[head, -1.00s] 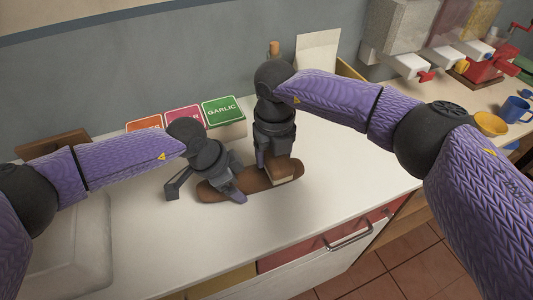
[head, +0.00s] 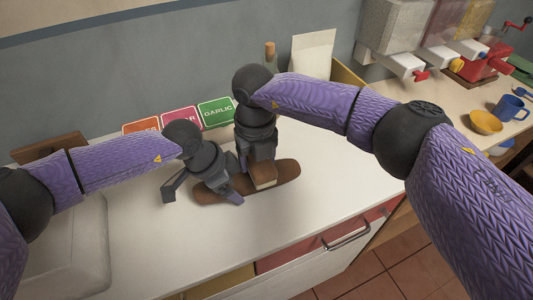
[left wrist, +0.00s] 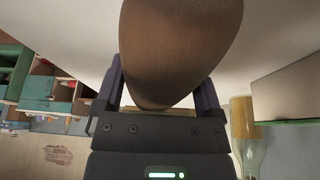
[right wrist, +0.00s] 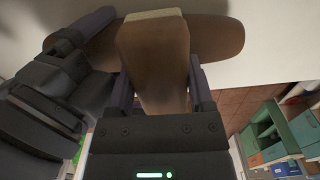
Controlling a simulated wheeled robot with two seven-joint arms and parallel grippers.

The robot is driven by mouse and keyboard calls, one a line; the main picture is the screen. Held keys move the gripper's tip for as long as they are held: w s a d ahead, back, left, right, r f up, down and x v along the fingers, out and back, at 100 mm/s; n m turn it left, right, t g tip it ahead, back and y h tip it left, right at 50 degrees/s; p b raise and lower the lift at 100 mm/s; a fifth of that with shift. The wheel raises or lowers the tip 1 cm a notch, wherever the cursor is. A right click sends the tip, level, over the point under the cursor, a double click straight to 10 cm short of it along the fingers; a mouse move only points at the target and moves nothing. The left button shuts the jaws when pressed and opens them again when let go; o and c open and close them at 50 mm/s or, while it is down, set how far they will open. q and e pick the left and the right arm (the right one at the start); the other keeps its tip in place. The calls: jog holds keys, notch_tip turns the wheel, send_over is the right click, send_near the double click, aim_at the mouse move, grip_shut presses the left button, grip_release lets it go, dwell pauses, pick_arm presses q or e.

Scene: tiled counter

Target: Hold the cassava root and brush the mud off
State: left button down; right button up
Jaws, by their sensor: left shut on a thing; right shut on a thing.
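The brown cassava root (head: 287,171) lies lengthwise on the white counter in the head view. My left gripper (head: 205,195) is shut on its left part; the root also fills the left wrist view (left wrist: 180,45). My right gripper (head: 260,162) is shut on a brush with a brown wooden block (head: 263,174) and pale bristles. The brush stands on the middle of the root, beside my left gripper. In the right wrist view the brush (right wrist: 155,55) is between the fingers, with its pale end (right wrist: 153,15) against the root (right wrist: 215,35). Mud is hard to tell from the brown skin.
Orange, pink and green labelled boxes (head: 215,112) stand behind the root, the green one reading GARLIC. A pale sink or basin (head: 75,250) is at the left. A yellow bowl (head: 485,122) and blue mug (head: 510,107) are at the far right. The counter right of the root is clear.

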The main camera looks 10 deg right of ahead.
aim_at(280, 162)
jog(key=shift+w+d, duration=0.2)
jog(key=shift+d, duration=0.6)
jog(key=shift+w+d, duration=0.15)
jog(key=shift+d, duration=0.65)
jog(key=shift+w+d, duration=0.2)
jog(key=shift+d, duration=0.6)
jog(key=shift+s+a, duration=0.2)
jog(key=shift+a, duration=0.6)
jog(key=shift+s+a, duration=0.15)
jog(key=shift+a, duration=0.6)
jog(key=w+d+r, duration=0.1)
jog(key=d+r, duration=0.4)
jog(key=r, duration=0.4)
jog(key=shift+w, duration=0.1)
jog(key=a+f, duration=0.2)
jog(key=s+a+f, duration=0.1)
jog(key=a+f, duration=0.1)
jog(key=a, duration=0.1)
jog(key=shift+s, duration=0.1)
jog(key=shift+f, duration=1.9)
jog(key=shift+f, duration=0.6)
